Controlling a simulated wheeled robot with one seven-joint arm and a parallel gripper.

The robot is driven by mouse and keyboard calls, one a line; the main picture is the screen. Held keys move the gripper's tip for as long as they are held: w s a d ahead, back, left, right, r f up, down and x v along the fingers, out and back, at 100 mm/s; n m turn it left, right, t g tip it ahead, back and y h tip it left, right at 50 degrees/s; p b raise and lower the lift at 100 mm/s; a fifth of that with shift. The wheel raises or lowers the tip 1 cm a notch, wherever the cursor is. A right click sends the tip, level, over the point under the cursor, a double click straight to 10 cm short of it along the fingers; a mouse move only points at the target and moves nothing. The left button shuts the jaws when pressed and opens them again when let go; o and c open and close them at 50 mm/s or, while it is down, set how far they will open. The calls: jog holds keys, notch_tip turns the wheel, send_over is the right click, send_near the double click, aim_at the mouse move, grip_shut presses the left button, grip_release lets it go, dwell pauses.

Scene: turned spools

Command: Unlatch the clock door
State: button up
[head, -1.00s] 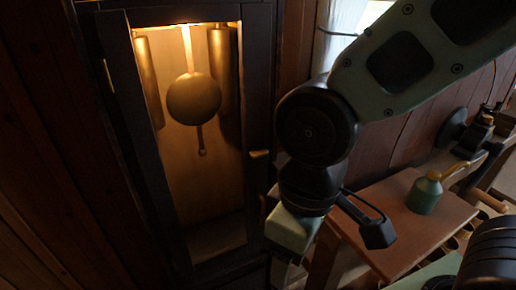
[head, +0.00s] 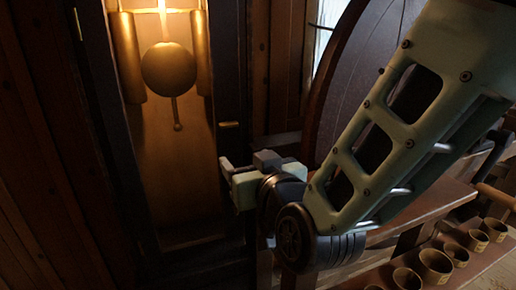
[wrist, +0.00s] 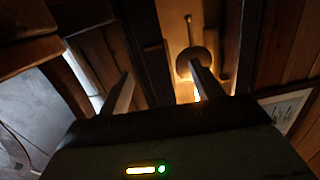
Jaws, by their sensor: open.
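The tall dark clock door (head: 225,68) stands at the left in the head view, with the lit pendulum (head: 168,68) behind its opening. A small brass latch (head: 229,124) sticks out from the right door stile, lying about level. My gripper (head: 229,182) is open and empty, below the latch and pointing left toward the clock. No contact with the latch shows. In the wrist view my two fingers (wrist: 163,86) stand apart, with the pendulum (wrist: 195,61) beyond the right one. I cannot make out the latch there.
A wooden bench (head: 425,215) stands at the right, with several turned cups (head: 435,265) on a lower shelf. A large dark round-edged panel (head: 375,80) stands behind my arm. A narrow brass piece (head: 77,24) sits on the clock's left side.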

jog(key=d+t, duration=0.1)
jog(key=p, duration=0.3)
send_near(230, 127)
jog(key=x, duration=0.8)
jog(key=shift+w+a, duration=0.1)
jog(key=shift+w, duration=0.25)
jog(key=shift+c, duration=0.3)
jog(key=c, duration=0.9)
